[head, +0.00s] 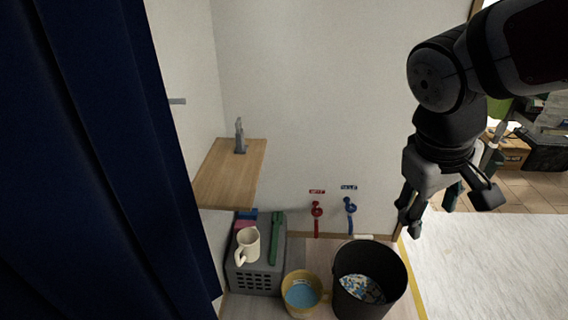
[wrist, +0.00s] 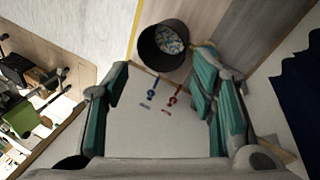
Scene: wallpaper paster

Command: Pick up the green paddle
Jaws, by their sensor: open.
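The green paddle (head: 276,238) is a long, narrow green piece lying on top of a grey crate (head: 252,279), right of a cream mug (head: 247,246). My gripper (head: 446,208) is open and empty. It hangs high at the right in the head view, well to the right of the paddle and apart from it. In the wrist view my gripper (wrist: 160,78) shows its two spread fingers with green inner pads and nothing between them. I cannot make out the paddle in the wrist view.
A wooden shelf (head: 228,178) with a grey metal item (head: 240,136) juts out above the crate. A yellow bucket (head: 302,294) and a black bin (head: 370,282) stand right of the crate. Red (head: 316,210) and blue (head: 350,207) wall fittings are behind. A dark blue curtain (head: 90,150) fills the left.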

